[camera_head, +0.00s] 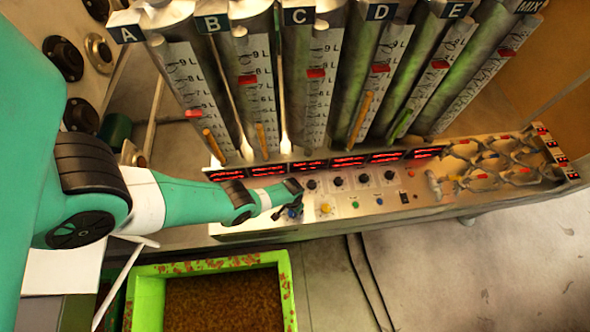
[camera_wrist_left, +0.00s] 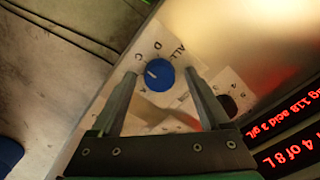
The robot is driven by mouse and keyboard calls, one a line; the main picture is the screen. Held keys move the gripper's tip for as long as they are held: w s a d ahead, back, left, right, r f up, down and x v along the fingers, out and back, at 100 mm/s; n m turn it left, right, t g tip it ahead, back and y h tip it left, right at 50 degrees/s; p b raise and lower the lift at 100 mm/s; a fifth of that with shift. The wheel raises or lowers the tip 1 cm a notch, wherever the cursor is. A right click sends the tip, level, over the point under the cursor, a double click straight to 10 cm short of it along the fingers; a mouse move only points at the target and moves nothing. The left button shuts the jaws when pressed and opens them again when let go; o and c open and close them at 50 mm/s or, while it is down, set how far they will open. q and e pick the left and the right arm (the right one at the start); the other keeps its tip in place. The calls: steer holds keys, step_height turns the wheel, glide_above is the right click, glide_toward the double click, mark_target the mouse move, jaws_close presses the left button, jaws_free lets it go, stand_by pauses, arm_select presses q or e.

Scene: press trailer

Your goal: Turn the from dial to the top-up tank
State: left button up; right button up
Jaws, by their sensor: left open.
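A blue dial (camera_wrist_left: 158,75) sits on a pale label plate in the left wrist view. Letters A, C, D and ALL show around it. Its white mark points left, between A and C; no letter is readable there. My left gripper (camera_wrist_left: 160,73) is open, with one finger on each side of the dial; I cannot tell if they touch it. In the head view the gripper (camera_head: 291,202) is low over the left end of the control panel (camera_head: 420,204), by the blue dial (camera_head: 295,211). Whether this is the from dial is not readable. My right gripper is out of view.
Tanks lettered A to E and MIX (camera_head: 527,7) stand behind the panel, with red markers on their scales. Red displays (camera_head: 347,161) line the panel's back. A yellow knob (camera_head: 325,209) and green knob (camera_head: 354,204) are right of the gripper. A green-rimmed bin (camera_head: 150,290) stands in front.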

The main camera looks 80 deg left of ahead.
arm_select(q)
steer(key=shift+r, duration=0.1)
jaws_close()
stand_by(0.3)
steer(key=shift+m, duration=0.3)
steer(key=m, duration=0.4)
steer(key=shift+m, duration=2.1)
jaws_free()
